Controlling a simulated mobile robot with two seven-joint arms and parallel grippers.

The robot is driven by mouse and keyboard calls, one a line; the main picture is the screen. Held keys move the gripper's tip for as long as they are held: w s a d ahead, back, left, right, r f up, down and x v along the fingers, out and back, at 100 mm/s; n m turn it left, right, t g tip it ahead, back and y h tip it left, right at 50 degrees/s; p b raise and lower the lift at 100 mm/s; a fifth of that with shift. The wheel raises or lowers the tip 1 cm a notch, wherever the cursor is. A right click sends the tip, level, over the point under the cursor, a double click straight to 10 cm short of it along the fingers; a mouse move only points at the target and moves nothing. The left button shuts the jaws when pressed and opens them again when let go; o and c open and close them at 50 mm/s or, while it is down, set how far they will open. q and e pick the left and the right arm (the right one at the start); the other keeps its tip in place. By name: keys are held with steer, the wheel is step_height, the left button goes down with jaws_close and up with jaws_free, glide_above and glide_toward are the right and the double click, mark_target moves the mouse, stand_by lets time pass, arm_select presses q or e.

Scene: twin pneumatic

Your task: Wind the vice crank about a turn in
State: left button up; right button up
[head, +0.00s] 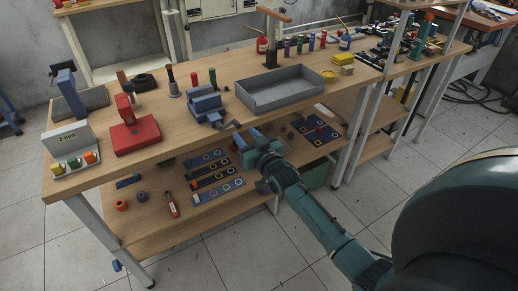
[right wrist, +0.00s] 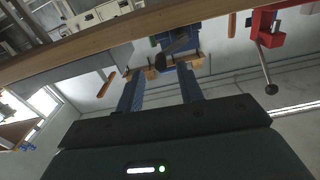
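The blue-grey vice (head: 205,102) stands at the front edge of the bench, left of the grey tray. Its crank (head: 228,125) sticks out over the front edge. In the right wrist view the vice (right wrist: 180,38) is at the top middle, and the dark crank (right wrist: 174,50) slants down to a dark knob (right wrist: 160,62). My right gripper (head: 246,139) is just in front of the crank. In the right wrist view its two blue fingers (right wrist: 161,72) are apart, with the knob showing between their tips; I cannot tell whether they touch it. My left gripper is not in view.
The bench (head: 165,143) has a red clamp-like tool (head: 133,135) left of the vice and a grey tray (head: 285,90) to the right. The floor in front is clear.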

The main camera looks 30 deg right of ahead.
steer(key=s, duration=0.9)
steer(key=shift+d, duration=0.2)
steer(key=shift+s, duration=0.1)
